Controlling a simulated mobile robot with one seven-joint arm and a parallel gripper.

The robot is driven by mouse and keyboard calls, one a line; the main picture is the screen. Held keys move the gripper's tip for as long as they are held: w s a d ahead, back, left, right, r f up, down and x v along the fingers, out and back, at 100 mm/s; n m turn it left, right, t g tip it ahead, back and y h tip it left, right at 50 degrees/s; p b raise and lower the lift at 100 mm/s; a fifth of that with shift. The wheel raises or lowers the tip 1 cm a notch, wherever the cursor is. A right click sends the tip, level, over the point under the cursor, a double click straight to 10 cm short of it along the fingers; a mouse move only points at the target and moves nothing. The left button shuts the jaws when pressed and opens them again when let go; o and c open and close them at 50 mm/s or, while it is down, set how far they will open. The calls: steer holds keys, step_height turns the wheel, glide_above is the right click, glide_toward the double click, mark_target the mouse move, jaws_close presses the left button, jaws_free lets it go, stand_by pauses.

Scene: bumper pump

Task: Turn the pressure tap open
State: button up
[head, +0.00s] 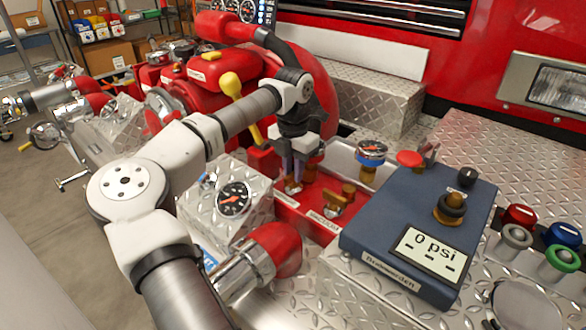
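My gripper (294,172) points down over the red manifold (283,213) in the middle of the head view. Its fingertips are at a small brass fitting (293,188), which they partly hide. I cannot tell whether they touch or grip it. A brass tap with a lever handle (341,200) stands just to the right of my gripper, apart from it. A white label (324,221) lies in front of this tap, and another small label is near the fingertips. Both are too small to read surely, so I cannot tell which tap is the pressure tap.
A blue gauge box (417,240) reading 0 psi stands to the right. A small blue-rimmed gauge (371,153) stands behind the manifold. A metal block with a dial (234,198) is left of the manifold. A yellow-knobbed lever (232,88) rises behind my arm. Colored caps sit at far right.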

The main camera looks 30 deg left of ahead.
mark_target(293, 172)
step_height(293, 172, up, 14)
steer(key=shift+b, duration=0.4)
stand_by(0.4)
